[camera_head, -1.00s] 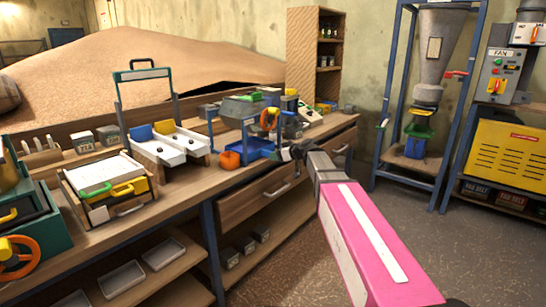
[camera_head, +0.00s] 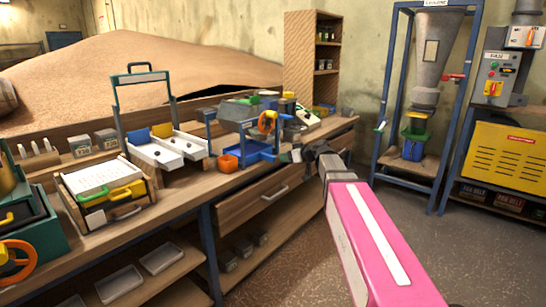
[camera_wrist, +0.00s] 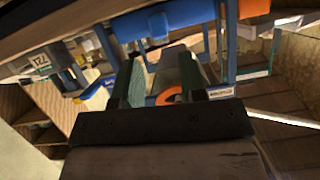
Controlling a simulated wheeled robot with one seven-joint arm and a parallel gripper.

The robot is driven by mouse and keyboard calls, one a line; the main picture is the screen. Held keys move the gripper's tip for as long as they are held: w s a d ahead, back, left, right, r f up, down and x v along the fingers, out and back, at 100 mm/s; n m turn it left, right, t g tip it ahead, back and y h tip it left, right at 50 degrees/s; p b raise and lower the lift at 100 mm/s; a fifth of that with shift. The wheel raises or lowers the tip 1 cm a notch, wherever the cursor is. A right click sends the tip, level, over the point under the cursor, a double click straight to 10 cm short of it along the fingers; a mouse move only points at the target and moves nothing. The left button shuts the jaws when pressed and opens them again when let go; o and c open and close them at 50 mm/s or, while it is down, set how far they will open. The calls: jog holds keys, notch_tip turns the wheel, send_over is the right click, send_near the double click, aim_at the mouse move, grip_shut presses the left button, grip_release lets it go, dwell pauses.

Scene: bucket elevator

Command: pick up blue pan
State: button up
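A blue pan (camera_head: 262,152), shallow and tray-like, sits on the workbench under a grey-topped machine with blue posts. My gripper (camera_head: 291,156) is just right of the pan in the head view, near the bench's front edge, and looks apart from it. In the wrist view a blue surface, which seems to be the pan (camera_wrist: 165,22), is at the top beyond the fingers. The two fingers of my gripper (camera_wrist: 161,72) stand apart there with nothing held between them. An orange ring shows behind them.
An orange cup (camera_head: 229,162) stands left of the pan, and an orange handwheel (camera_head: 267,122) is above it. A sieve-like unit with two white trays (camera_head: 168,150) is further left. The bucket elevator frame (camera_head: 383,120) stands right, beyond open floor.

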aim_at(261, 156)
notch_tip(261, 156, down, 4)
jog(key=w+d+m+y, duration=0.15)
jog(key=m+y, duration=0.45)
jog(key=m, duration=0.9)
jog(key=shift+g, duration=0.3)
jog(key=x, duration=1.1)
jog(key=shift+w, duration=0.15)
grip_shut()
